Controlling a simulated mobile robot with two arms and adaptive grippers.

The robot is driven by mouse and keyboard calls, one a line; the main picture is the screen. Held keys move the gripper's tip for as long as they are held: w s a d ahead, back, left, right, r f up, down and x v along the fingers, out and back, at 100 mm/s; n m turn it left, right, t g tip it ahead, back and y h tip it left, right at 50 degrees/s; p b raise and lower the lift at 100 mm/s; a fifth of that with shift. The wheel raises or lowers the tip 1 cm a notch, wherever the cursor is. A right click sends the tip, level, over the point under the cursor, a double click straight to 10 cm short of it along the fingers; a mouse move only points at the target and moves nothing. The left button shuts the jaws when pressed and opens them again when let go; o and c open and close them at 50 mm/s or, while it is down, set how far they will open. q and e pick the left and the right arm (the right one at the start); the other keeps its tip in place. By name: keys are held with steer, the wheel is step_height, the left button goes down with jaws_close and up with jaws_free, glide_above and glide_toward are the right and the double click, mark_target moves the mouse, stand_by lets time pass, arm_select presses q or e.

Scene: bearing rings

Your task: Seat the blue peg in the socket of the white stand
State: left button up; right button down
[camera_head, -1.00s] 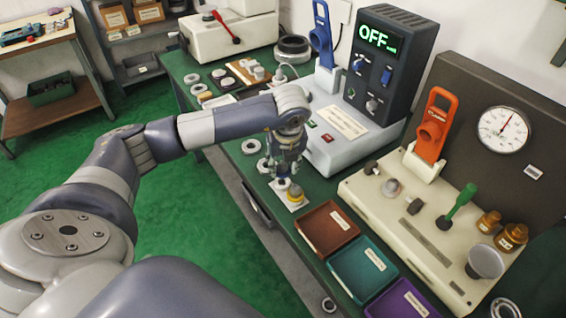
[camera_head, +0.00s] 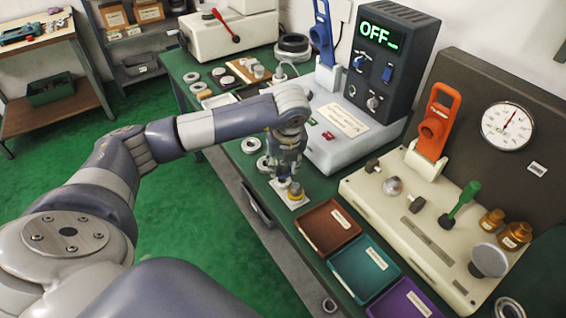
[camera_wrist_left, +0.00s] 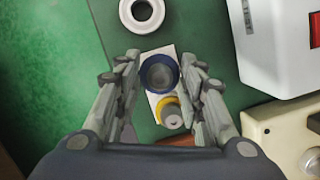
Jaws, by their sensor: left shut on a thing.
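My left gripper (camera_wrist_left: 160,68) points down over the white stand (camera_wrist_left: 153,54). Its two fingers stand on either side of the blue peg (camera_wrist_left: 147,85), seen from above as a dark blue rim around a grey centre, and are shut on it. Whether the peg's lower end is in a socket is hidden from above. Beside it on the stand is a yellow ring with a grey top (camera_wrist_left: 171,115). In the head view the left gripper (camera_head: 285,170) is low over the stand (camera_head: 301,203), near the yellow ring (camera_head: 295,191). My right gripper is not in view.
Pale rings (camera_head: 251,145) lie left of the stand. Brown (camera_head: 329,227), teal (camera_head: 364,268) and purple (camera_head: 399,302) trays lie to its right. A white machine (camera_head: 340,150) stands close behind, and a cream panel (camera_head: 380,200) stands further right. The bench's front edge is close.

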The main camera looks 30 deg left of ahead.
arm_select(q)
steer(key=shift+f+b, duration=1.25)
steer(key=shift+f, duration=0.2)
steer(key=o, duration=1.4)
steer(key=shift+c, duration=0.2)
steer(key=v, duration=1.2)
